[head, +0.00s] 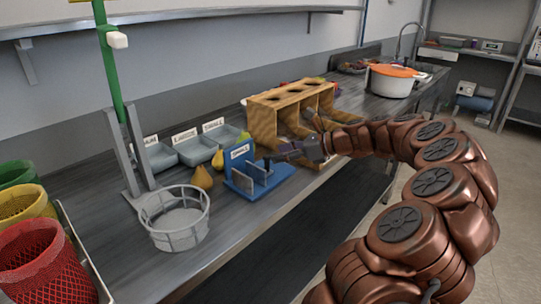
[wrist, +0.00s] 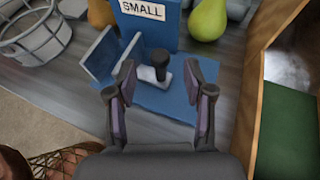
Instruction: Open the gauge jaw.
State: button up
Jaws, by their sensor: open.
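The blue gauge (head: 240,180) stands on the steel counter and carries a label on its upright back plate. In the wrist view the label (wrist: 142,9) reads SMALL. A blue upright plate (wrist: 103,54) stands at the left of its base. A grey jaw plate (wrist: 131,50) stands to the right of it, with a gap between them. A black knob (wrist: 161,60) stands on a pale slider by the jaw plate. My gripper (head: 270,159) is open at the gauge's right side. In the wrist view my gripper (wrist: 160,74) has the knob between and slightly beyond its fingertips, with no clear contact.
A wooden rack with compartments (head: 262,122) stands close to the right of my gripper. Pears (head: 203,178) lie behind and beside the gauge. A round wire basket (head: 180,239) stands at the left under a green post (head: 109,60). Grey labelled trays (head: 196,149) line the wall.

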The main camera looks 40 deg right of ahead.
aim_at(268, 155)
jog(key=shift+x, duration=2)
grip_shut()
